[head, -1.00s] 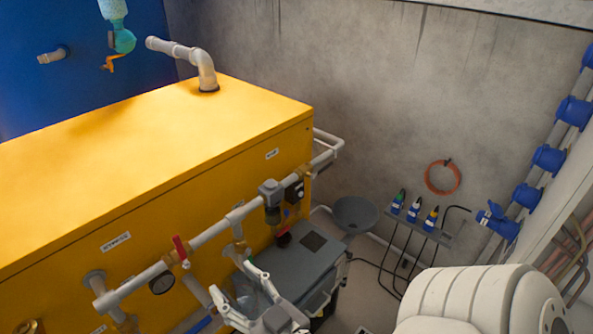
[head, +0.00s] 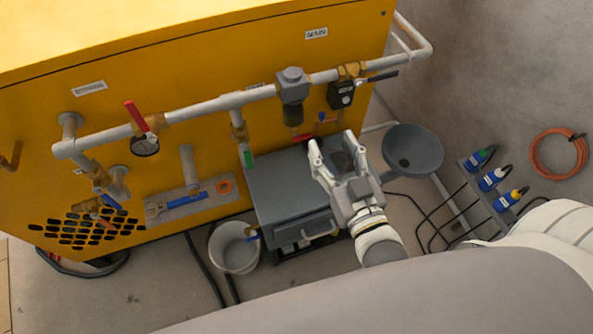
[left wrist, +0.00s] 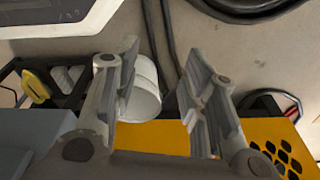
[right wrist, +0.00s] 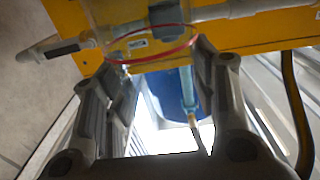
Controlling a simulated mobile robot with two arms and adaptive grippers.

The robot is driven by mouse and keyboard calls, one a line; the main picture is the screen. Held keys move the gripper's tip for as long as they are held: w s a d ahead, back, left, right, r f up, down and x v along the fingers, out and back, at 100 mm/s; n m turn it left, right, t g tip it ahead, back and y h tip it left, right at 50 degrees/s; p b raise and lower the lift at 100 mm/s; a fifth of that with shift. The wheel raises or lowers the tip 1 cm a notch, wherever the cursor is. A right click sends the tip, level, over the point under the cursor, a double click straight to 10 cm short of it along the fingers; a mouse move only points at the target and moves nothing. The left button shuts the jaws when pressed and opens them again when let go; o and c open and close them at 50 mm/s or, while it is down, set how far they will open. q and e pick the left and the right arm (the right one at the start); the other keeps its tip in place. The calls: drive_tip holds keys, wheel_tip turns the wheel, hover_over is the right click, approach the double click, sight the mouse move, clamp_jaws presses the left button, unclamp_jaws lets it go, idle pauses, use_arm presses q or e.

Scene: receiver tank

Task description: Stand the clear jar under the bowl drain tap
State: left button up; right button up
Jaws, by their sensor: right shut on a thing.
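The clear jar (right wrist: 150,45) shows in the right wrist view as a see-through cylinder with a red ring, between the fingers of my right gripper (right wrist: 158,65). My right gripper (head: 334,150) is shut on it in the head view, above the grey box. The jar is hard to make out there. The dark filter bowl (head: 293,114) hangs under a grey block on the pipe, left of my right gripper. A small red part, perhaps its drain tap (head: 302,137), shows just below it. My left gripper (left wrist: 160,72) is open and empty, seen only in the left wrist view.
The grey box (head: 280,185) stands below the pipe against the yellow tank (head: 200,60).

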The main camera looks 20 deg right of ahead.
use_arm(q)
drive_tip(key=w+r+t+b, duration=0.1)
drive_tip(key=w+r+b, duration=0.4)
drive_tip(key=w+b, duration=0.3)
drive_tip(key=b+v, duration=0.9)
use_arm(e)
wheel_tip(320, 180, down, 21)
drive_tip(key=w+a, duration=0.1)
drive_tip(key=w, duration=0.1)
use_arm(q)
drive_tip(key=w+d+r+t+b, duration=0.1)
drive_tip(key=w+d+t+b, duration=0.1)
drive_tip(key=w, duration=0.3)
drive_tip(key=w+d+r+t+h+b, duration=0.1)
drive_tip(key=w+d+r+t+b, duration=0.1)
drive_tip(key=w+t, duration=0.2)
drive_tip(key=shift+w+t, duration=0.3)
drive_tip(key=shift+w, duration=0.45)
use_arm(e)
drive_tip(key=w+f, duration=0.1)
drive_tip(key=w, duration=0.5)
drive_tip(key=w+f, duration=0.1)
drive_tip(key=w, duration=0.5)
drive_tip(key=w+f, duration=0.1)
drive_tip(key=w, duration=0.5)
drive_tip(key=shift+w+a+f, duration=0.2)
drive_tip(key=shift+a, duration=0.15)
